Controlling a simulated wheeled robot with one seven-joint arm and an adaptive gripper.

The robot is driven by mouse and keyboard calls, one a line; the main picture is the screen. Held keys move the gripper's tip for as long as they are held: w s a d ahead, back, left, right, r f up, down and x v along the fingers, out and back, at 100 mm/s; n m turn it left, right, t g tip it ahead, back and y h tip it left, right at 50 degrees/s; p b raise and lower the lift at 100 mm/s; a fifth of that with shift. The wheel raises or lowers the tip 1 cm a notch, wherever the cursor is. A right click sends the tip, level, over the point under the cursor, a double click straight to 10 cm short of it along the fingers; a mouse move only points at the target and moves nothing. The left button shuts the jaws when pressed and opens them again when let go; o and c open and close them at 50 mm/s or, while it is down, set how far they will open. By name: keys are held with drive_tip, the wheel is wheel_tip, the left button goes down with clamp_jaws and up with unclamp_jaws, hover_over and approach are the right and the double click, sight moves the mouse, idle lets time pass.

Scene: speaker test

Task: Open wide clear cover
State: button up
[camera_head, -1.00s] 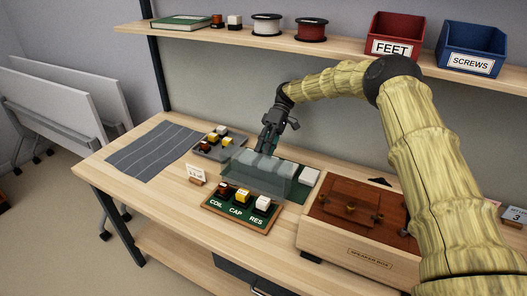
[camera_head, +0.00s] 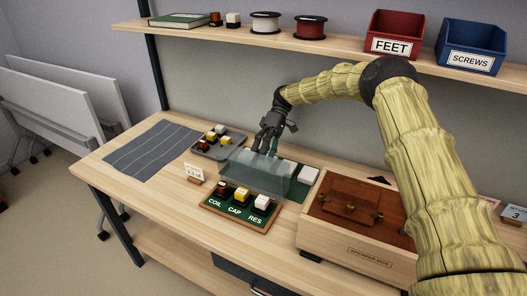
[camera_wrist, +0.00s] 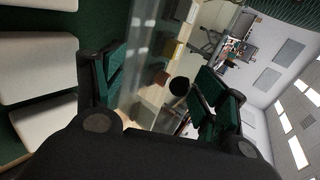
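The wide clear cover (camera_head: 252,178) is a long see-through panel on the bench, behind the COIL, CAP, RES board (camera_head: 238,211). It looks tilted up; its exact angle is hard to tell. In the wrist view the clear panel (camera_wrist: 138,60) runs between my fingers, with a round black spot beyond it that I cannot identify. My gripper (camera_head: 268,152) is at the cover's upper edge; in the wrist view my gripper (camera_wrist: 165,92) has its fingers wide apart. White blocks (camera_wrist: 35,60) lie on a green base beside the left finger. I cannot tell whether a finger touches the cover.
The wooden speaker box (camera_head: 345,235) stands close at right. A grey tray (camera_head: 214,146) of small parts is at left, near a small sign (camera_head: 194,173) and a striped mat (camera_head: 152,150). Red and blue bins (camera_head: 470,49) sit on the shelf above.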

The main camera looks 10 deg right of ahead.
drive_tip(key=shift+s+f, duration=0.15)
drive_tip(key=shift+f, duration=0.15)
drive_tip(key=shift+c, duration=0.9)
drive_tip(key=shift+r, duration=0.1)
